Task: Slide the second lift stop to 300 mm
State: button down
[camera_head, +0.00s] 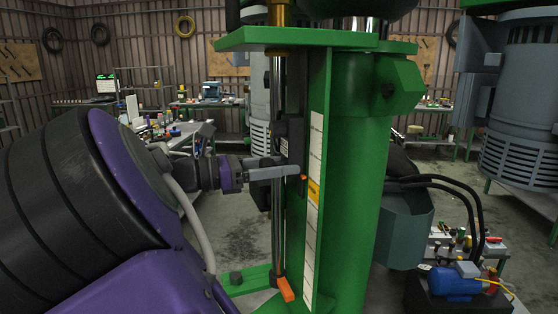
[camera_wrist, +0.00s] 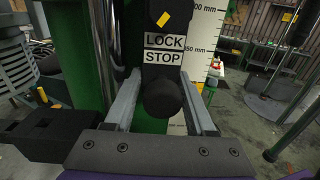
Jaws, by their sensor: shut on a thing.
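The lift stop in my grip is a dark block on a vertical rod, with LOCK and STOP labels (camera_wrist: 163,50) in the wrist view. Its round black knob (camera_wrist: 162,98) sits between my gripper's (camera_wrist: 160,80) two grey fingers, which are shut on it. In the head view my gripper (camera_head: 296,171) reaches in from the left at the stop's height. A small orange pointer (camera_head: 303,178) on the stop lies beside the white scale strip (camera_head: 314,150), a little above its yellow mark (camera_head: 313,190). The scale figures are partly cut off in the wrist view.
A green column (camera_head: 350,170) stands right of the scale, under a green top plate (camera_head: 295,39). A lower orange piece (camera_head: 286,289) sits near the rod's foot. Hoses (camera_head: 450,185) and a blue motor (camera_head: 455,280) are at the right.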

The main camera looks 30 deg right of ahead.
jog(key=shift+c, duration=2.3)
grip_release()
jog(key=shift+s, duration=0.3)
jog(key=shift+w+a, duration=0.15)
jog(key=w+a+p, duration=0.1)
jog(key=w+a, duration=0.2)
jog(key=a, duration=1.3)
jog(key=shift+w+a, duration=0.2)
jog(key=shift+a, duration=0.2)
